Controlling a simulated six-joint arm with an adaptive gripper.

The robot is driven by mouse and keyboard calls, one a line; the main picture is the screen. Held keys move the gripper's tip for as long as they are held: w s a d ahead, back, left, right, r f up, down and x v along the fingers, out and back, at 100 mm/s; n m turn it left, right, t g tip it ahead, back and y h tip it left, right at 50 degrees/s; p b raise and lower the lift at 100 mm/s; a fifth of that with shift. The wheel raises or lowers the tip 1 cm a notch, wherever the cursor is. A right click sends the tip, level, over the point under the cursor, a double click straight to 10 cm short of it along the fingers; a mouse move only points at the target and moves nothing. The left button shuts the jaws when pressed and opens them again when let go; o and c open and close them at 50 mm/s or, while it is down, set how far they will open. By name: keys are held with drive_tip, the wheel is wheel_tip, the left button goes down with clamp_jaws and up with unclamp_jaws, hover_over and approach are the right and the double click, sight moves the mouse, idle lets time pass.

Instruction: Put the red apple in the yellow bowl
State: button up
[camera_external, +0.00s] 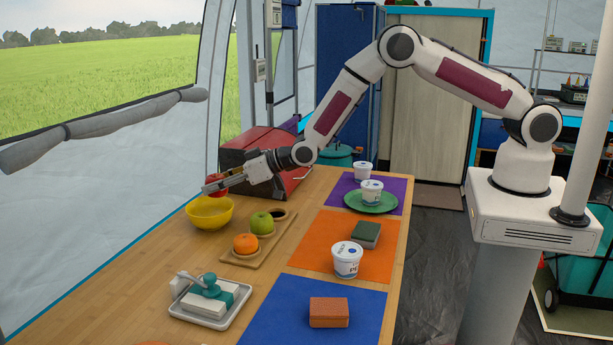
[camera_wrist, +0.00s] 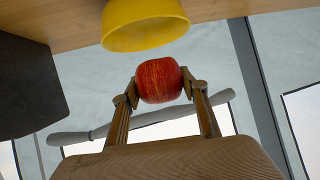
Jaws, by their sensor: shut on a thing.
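The red apple (camera_external: 214,182) is held between the fingertips of my gripper (camera_external: 222,184), above the yellow bowl (camera_external: 210,213). In the wrist view the apple (camera_wrist: 159,80) sits between both fingers of my gripper (camera_wrist: 160,88), which touch its sides. The bowl also shows in the wrist view (camera_wrist: 145,22), just beyond the apple. In the outside view the apple appears above the bowl's rim, and the bowl's inside is mostly hidden. The bowl stands on the wooden table (camera_external: 150,262) near its left edge.
A wooden tray (camera_external: 262,250) right of the bowl holds a green apple (camera_external: 262,223) and an orange (camera_external: 246,244). A red box (camera_external: 270,150) stands behind my gripper. Cups, a sponge and a brick lie on coloured mats at right.

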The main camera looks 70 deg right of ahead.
sight(218, 194)
drive_tip(key=shift+f, duration=1.8)
drive_tip(key=shift+f, duration=0.6)
drive_tip(key=o, duration=1.1)
drive_tip(key=shift+o, duration=0.2)
drive_tip(key=shift+r, duration=0.15)
drive_tip(key=shift+r, duration=0.5)
drive_tip(key=v, duration=1.2)
